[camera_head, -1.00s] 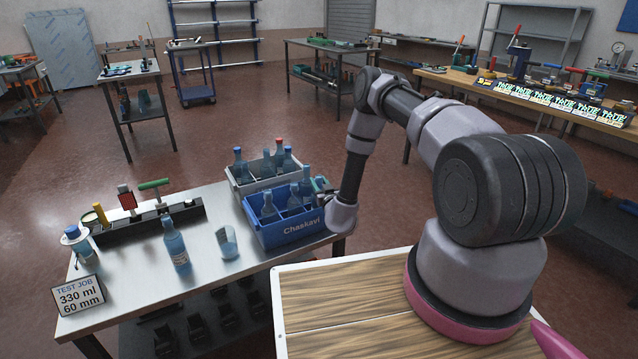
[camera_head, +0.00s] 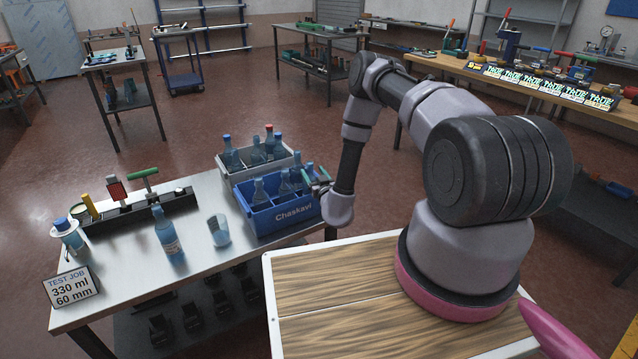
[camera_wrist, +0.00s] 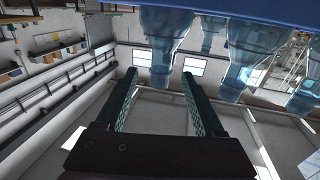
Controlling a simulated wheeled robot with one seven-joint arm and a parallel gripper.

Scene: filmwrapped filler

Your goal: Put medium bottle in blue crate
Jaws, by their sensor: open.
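A clear blue bottle (camera_head: 168,235) with a label stands upright on the metal table, in front of the dark rack. Another blue-capped bottle (camera_head: 71,240) with a pale ring around it stands at the table's left. I cannot tell sizes for certain. The blue crate (camera_head: 285,219), marked Chaskavi, stands at the table's right end with several bottles in it. My gripper (camera_head: 318,184) is at the crate's right side, beside its rim.
A grey crate (camera_head: 237,173) with bottles stands behind the blue one. A clear cup (camera_head: 219,231) is left of the blue crate. A dark rack (camera_head: 140,214) with tools lies behind the bottles. A test job sign (camera_head: 71,287) stands at the front left corner.

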